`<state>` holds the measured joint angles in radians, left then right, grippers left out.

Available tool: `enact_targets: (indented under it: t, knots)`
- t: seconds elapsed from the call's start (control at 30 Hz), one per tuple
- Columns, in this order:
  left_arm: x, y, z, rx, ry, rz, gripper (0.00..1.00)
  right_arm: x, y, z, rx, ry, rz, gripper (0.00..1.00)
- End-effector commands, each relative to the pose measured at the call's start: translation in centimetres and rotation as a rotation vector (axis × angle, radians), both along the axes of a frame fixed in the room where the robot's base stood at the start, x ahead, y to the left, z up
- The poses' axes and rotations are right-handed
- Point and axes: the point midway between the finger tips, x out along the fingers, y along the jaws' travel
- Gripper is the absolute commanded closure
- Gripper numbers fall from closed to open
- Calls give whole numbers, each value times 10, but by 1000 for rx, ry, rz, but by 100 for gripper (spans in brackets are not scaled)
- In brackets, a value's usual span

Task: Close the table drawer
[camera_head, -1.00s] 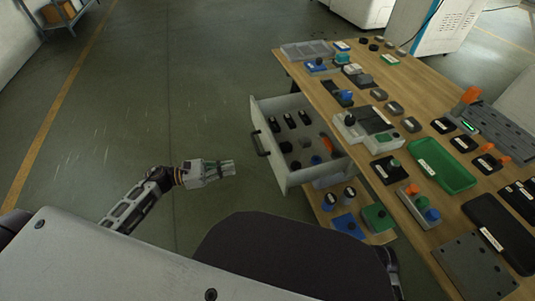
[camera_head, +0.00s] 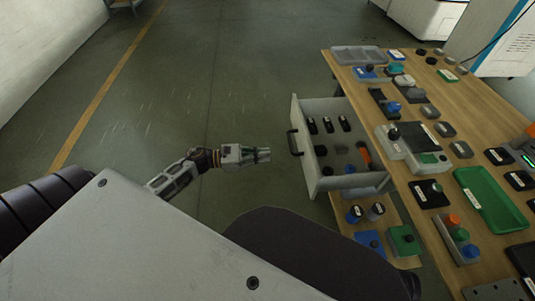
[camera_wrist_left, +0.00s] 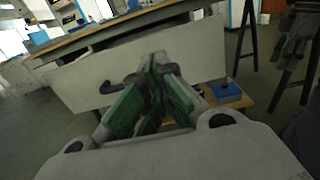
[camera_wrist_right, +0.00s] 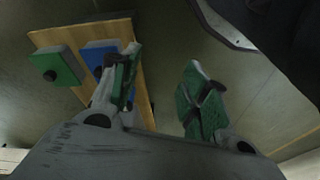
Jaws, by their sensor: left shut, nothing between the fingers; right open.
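The table drawer (camera_head: 306,161) stands pulled out from the left side of the wooden table (camera_head: 453,130). Its light grey front carries a dark handle (camera_head: 295,143), and black and grey parts with one orange part lie inside. My left gripper (camera_head: 268,155) is shut and empty, left of the drawer front and apart from it. In the left wrist view the drawer front (camera_wrist_left: 195,55) lies ahead of the shut fingers (camera_wrist_left: 155,65), with the handle to their left. My right gripper (camera_wrist_right: 160,85) is open and empty, shown only in its wrist view.
A low shelf under the table holds a blue block (camera_head: 370,244) and a green block (camera_head: 404,240), also seen in the right wrist view. A green tray (camera_head: 517,225) and several devices crowd the tabletop. The floor left of the drawer is clear.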

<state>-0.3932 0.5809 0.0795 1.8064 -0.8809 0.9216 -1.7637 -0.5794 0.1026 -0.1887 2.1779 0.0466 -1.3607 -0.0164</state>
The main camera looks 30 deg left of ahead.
Motion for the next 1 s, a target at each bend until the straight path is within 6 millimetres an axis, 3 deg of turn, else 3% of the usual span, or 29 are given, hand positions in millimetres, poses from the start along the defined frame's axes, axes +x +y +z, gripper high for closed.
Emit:
enact_targets:
  t: [1.0]
  knots:
    - [62, -92, 0, -2, 0, 0, 100, 2, 2, 12, 11, -21, 2, 55]
